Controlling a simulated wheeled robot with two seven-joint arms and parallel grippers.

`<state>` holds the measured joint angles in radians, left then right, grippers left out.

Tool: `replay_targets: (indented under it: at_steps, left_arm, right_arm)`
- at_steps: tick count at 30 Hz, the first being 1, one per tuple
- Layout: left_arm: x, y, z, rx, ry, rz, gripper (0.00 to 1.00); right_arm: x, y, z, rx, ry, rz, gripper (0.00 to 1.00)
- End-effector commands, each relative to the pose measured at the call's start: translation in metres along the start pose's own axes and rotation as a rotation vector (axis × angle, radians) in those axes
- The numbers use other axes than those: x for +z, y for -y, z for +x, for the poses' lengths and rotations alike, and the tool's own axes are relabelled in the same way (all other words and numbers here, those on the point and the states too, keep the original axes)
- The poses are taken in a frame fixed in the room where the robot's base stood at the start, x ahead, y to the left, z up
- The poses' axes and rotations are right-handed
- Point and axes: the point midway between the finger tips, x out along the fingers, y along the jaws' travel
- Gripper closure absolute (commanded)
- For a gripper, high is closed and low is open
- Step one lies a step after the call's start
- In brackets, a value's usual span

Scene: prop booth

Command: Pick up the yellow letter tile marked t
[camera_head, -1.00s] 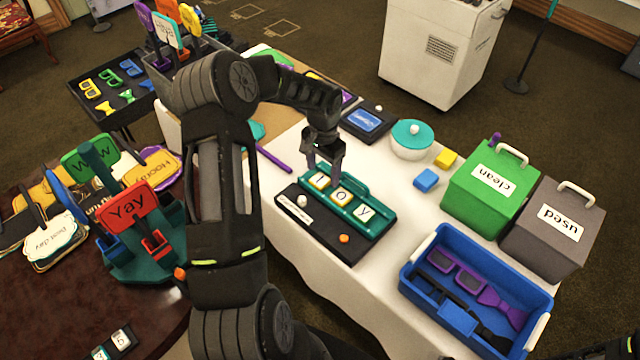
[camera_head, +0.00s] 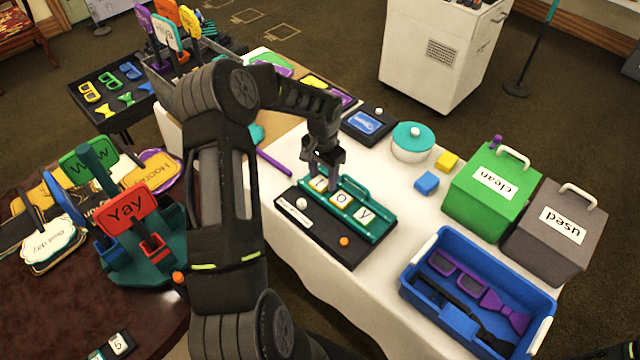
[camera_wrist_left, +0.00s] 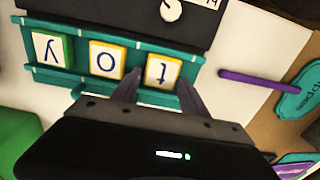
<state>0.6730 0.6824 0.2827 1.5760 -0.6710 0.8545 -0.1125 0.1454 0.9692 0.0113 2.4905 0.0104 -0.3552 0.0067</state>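The yellow-edged letter tile marked t (camera_wrist_left: 161,70) sits at one end of a teal rack (camera_head: 377,226). It shows partly behind my fingers in the head view (camera_head: 317,185). Beside it in the rack are the o tile (camera_wrist_left: 107,61), also yellow-edged, and the y tile (camera_wrist_left: 52,49), which has green sides. My left gripper (camera_head: 322,177) is open and low over the t tile. In the left wrist view its fingers (camera_wrist_left: 157,88) lie to either side of the t tile's near part. I cannot tell whether they touch it. My right gripper is not in view.
A blue tray (camera_head: 480,262), green bin (camera_head: 490,195) and grey bin (camera_head: 553,228) stand to the right on the white table.

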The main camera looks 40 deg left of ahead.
Motion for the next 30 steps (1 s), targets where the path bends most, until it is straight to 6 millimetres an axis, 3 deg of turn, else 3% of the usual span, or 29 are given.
replay_targets:
  at_steps: [17,25,30]
  left_arm:
    - [0.0,0.0,0.0,0.0,0.0,0.0,0.96]
    - [0.0,0.0,-0.003,0.0,0.0,0.0,0.96]
    - [0.0,0.0,-0.022,-0.002,-0.001,0.001,0.96]
  right_arm:
    - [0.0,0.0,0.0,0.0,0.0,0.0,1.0]
    - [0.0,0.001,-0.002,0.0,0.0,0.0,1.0]
    - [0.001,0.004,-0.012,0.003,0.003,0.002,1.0]
